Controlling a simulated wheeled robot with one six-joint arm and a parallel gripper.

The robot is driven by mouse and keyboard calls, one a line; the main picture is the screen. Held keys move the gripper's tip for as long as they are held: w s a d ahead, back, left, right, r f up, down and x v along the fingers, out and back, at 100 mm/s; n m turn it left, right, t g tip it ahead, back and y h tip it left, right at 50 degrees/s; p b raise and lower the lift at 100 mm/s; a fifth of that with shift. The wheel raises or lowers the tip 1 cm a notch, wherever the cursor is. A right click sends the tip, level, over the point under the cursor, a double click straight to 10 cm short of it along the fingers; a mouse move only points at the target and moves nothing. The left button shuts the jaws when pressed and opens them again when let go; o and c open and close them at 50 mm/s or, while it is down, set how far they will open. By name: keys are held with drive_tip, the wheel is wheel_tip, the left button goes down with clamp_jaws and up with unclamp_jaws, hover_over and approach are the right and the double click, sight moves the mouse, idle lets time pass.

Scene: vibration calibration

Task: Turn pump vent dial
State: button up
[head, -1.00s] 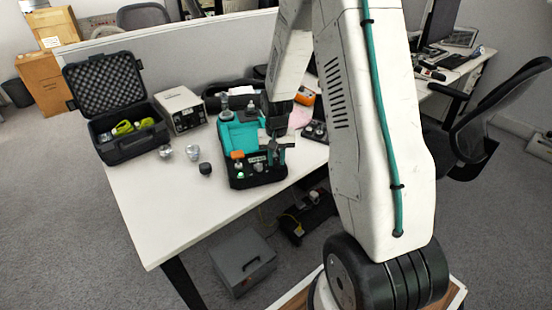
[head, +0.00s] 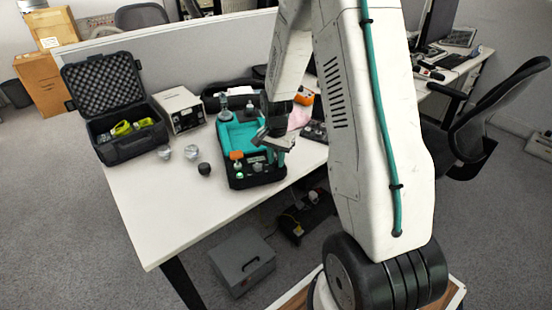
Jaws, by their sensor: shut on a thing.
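The pump is a teal and black unit (head: 236,134) standing on the white table, with fittings on its top and an orange-capped part (head: 236,155) at its front left. My gripper (head: 272,146) points down over the pump's front right part. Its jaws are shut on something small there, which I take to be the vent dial. The dial itself is hidden by the jaws, so its angle cannot be read.
An open black foam-lined case (head: 122,146) and a pale instrument box (head: 180,110) stand to the left. Small metal pieces (head: 191,152) and a black knob-like piece (head: 204,169) lie left of the pump. The table's front left is clear.

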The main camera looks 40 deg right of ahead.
sight(276, 160)
drive_tip(key=shift+w+r, duration=0.1)
idle(0.3)
drive_tip(key=o, duration=0.9)
drive_tip(key=shift+o, duration=0.2)
wheel_tip(276, 160, up, 8)
drive_tip(key=shift+f, duration=0.15)
